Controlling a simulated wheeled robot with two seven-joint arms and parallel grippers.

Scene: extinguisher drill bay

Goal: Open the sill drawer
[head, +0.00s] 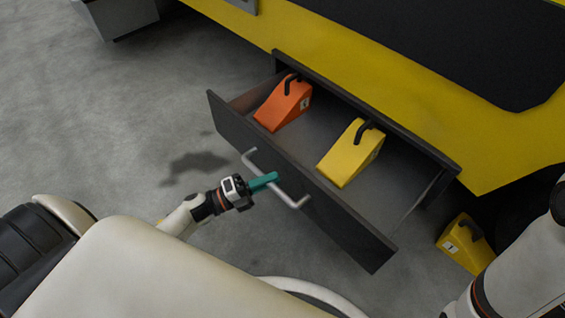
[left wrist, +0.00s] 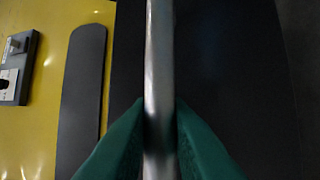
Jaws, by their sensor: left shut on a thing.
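The sill drawer (head: 348,222) is dark grey and stands pulled out from the yellow vehicle side in the head view. Its inside shows, with an orange wheel chock (head: 283,103) and a yellow wheel chock (head: 350,153) lying in it. A pale bar handle (head: 290,197) runs along its front. My left gripper (head: 265,181) has teal fingers and is shut on the handle, near the bar's middle. In the left wrist view the teal fingers (left wrist: 159,125) close on both sides of the metal bar (left wrist: 159,60). My right gripper is not in view; part of my right arm shows at the lower right.
Another yellow chock (head: 465,244) stands on the floor to the right of the drawer, near my right arm. The yellow vehicle body (head: 290,30) with a black panel lies behind the drawer. The grey floor (head: 110,130) on the left is clear.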

